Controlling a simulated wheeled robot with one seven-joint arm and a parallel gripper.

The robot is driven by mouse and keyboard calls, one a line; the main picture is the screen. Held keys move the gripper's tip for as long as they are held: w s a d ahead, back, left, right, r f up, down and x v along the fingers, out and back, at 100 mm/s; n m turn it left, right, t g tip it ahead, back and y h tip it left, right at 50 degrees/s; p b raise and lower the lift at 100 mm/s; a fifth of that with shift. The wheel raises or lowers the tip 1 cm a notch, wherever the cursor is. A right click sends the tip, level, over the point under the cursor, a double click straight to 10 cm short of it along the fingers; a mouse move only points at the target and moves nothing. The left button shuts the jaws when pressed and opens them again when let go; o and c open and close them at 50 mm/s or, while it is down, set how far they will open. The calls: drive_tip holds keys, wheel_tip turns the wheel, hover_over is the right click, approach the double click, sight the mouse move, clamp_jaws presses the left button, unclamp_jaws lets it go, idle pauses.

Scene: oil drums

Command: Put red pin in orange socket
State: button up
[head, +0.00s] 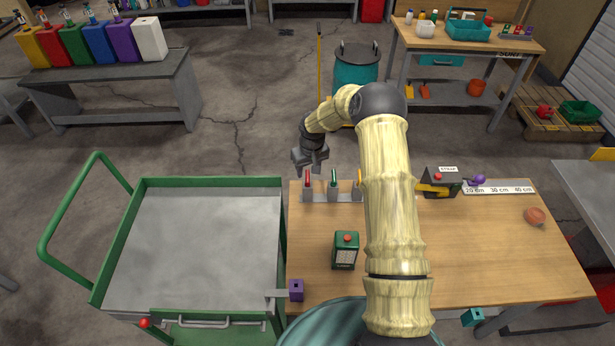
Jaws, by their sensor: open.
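The red pin (308,179) stands upright in the leftmost holder of a grey rack (331,196) at the table's back left. A green pin (333,178) stands beside it, and a yellow pin (359,177) is partly hidden by my arm. My gripper (311,163) is open, pointing down just above and behind the red pin; I cannot tell whether they touch. I cannot make out an orange socket for sure. A purple socket (296,290) is at the cart's right edge and a teal socket (472,317) at the table's front edge.
A green box with a red top (345,251) stands on the wooden table (480,265). A dark box (441,182), a ruler strip (499,187) and a round orange-brown object (536,216) lie to the right. The green-rimmed cart (119,250) at left is empty. My arm hides the table's middle.

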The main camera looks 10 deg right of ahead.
sight(308, 176)
drive_tip(key=f, duration=0.4)
drive_tip(key=w+f+p, duration=0.1)
drive_tip(key=f, duration=0.1)
drive_tip(key=shift+a, duration=0.1)
clamp_jaws()
